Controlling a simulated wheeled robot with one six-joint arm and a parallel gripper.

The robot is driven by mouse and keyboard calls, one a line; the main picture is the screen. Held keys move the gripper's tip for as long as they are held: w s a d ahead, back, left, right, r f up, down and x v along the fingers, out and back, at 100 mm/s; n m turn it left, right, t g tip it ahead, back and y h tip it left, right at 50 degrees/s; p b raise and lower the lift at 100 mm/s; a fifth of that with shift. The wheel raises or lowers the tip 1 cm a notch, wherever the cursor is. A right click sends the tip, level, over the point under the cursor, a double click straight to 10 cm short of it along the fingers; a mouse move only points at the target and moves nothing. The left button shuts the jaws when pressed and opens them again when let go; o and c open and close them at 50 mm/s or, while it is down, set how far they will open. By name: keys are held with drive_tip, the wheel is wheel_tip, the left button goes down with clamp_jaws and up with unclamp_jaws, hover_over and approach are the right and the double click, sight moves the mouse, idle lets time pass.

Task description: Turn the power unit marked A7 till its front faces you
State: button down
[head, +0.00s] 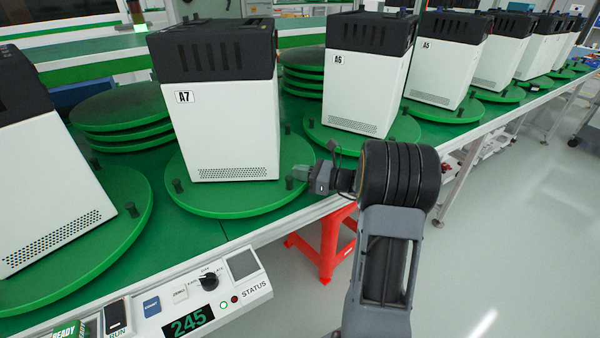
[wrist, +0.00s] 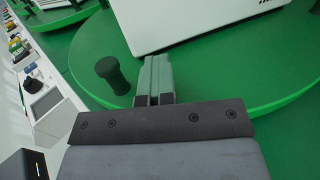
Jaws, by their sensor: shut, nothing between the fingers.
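The power unit marked A7 (head: 222,115) is a white box with a black vented top. It stands upright on a round green turntable (head: 215,200) with short dark pegs near its rim. The face with the A7 label and a perforated grille shows toward the head view, slightly angled. My gripper (head: 301,173) is shut and empty at the turntable's right edge, close to a dark peg (head: 289,183). In the wrist view the shut fingers (wrist: 152,75) lie over the green disc, beside a peg (wrist: 112,76) and in front of the white unit (wrist: 190,22). Contact with the peg cannot be told.
More units stand on turntables to the right, such as A6 (head: 367,80) and A5 (head: 443,70); another white unit (head: 45,190) is at the left. A control panel (head: 205,290) reading 245 sits at the front edge. Stacked green discs (head: 125,115) lie behind. Open floor is right.

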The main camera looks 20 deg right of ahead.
idle(0.3)
drive_tip(key=c, duration=1)
unclamp_jaws()
drive_tip(key=p+v, duration=0.1)
drive_tip(key=v, duration=1.2)
drive_tip(key=shift+s+d+p, duration=0.25)
drive_tip(key=shift+s+p, duration=0.05)
drive_tip(key=shift+p, duration=0.05)
drive_tip(key=shift+c, duration=0.3)
